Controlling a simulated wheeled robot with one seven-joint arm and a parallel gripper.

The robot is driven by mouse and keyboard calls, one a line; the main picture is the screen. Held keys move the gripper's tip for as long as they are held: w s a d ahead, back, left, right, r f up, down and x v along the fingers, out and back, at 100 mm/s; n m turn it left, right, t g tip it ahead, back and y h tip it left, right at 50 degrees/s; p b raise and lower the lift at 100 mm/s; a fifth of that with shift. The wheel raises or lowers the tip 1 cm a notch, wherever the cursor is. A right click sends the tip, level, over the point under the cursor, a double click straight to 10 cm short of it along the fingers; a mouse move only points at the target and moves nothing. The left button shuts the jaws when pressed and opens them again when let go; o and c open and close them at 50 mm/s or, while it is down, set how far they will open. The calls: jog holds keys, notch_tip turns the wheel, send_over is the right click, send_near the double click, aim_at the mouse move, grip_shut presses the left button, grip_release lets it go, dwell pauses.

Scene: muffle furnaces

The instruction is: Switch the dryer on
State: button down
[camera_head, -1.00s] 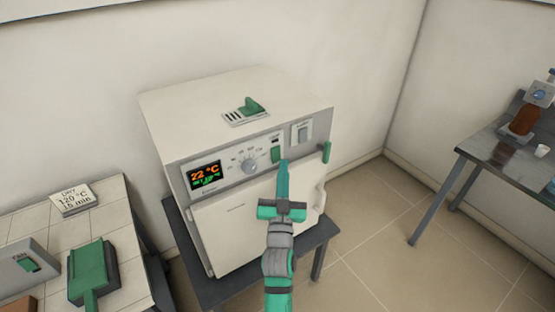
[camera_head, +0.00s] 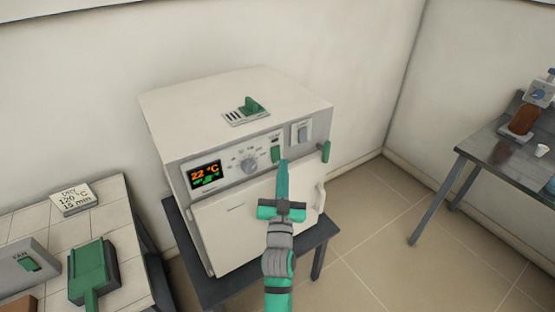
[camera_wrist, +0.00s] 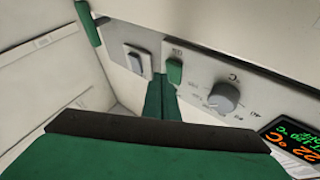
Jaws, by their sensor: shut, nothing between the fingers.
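The dryer (camera_head: 235,105) is a white box with a front control panel and a closed door (camera_head: 240,230). Its lit display (camera_head: 205,176) reads 22 °C in orange, with smaller green text below. Beside it are a round grey knob (camera_head: 249,166), a green switch (camera_head: 275,154) and a grey rocker switch (camera_head: 302,134). My gripper (camera_head: 283,163) is shut and empty, its tips just below and right of the green switch. In the wrist view the fingertips (camera_wrist: 162,82) appear between the rocker (camera_wrist: 136,60) and green switch (camera_wrist: 174,72); I cannot tell whether they touch.
A tiled bench at left holds a sign (camera_head: 74,197) reading DRY 120 °C 15 min. A dark table (camera_head: 490,155) stands at right, with open floor between.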

dwell(0.4)
jog(key=shift+w+a, duration=0.25)
jog(key=shift+w, duration=0.15)
jog(key=shift+w+a, duration=0.15)
jog(key=shift+w, duration=0.1)
dwell(0.5)
dwell(0.4)
jog(key=shift+s+d, duration=0.4)
jog(key=shift+s, duration=0.25)
jog(key=shift+s+d+r, duration=0.15)
jog(key=shift+s+d, duration=0.6)
jog(key=shift+s, duration=0.25)
jog(key=shift+s+d+r, duration=0.15)
jog(key=shift+s+d, duration=0.55)
jog(key=shift+s, duration=0.3)
